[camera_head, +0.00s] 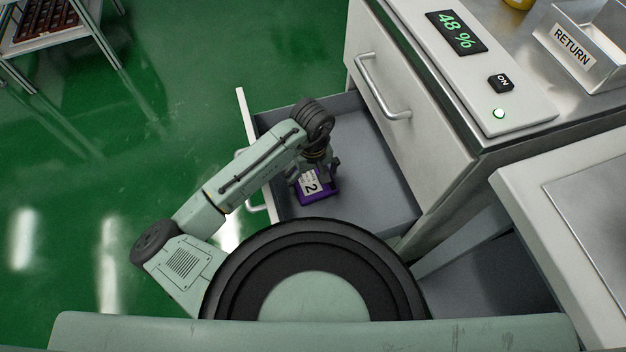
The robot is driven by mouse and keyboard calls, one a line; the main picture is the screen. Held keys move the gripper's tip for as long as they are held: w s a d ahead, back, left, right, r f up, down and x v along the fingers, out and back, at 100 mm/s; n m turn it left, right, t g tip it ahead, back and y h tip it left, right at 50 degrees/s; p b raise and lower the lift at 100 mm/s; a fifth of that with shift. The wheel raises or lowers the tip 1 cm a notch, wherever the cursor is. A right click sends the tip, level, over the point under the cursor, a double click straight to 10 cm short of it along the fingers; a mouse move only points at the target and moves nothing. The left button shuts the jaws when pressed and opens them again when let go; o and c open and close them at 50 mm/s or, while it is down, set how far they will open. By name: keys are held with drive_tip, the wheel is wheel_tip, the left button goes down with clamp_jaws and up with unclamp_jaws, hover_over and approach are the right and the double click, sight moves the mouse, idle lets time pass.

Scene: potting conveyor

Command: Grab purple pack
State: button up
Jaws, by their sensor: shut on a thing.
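The purple pack (318,194) has a white label with a "2" on it. It is inside the open grey drawer (378,185), toward the drawer's left side in the head view. My gripper (313,178) reaches down into the drawer from above and is shut on the pack. The fingers and wrist hide part of the pack. I cannot tell whether the pack touches the drawer floor.
The drawer sticks out of a white cabinet (420,110) with a closed upper drawer. On top are a "48 %" display (456,32), an ON button (500,83) and a RETURN bin (573,46). A rack (75,45) stands far left. The green floor at left is clear.

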drive_tip(key=shift+c, duration=1.1)
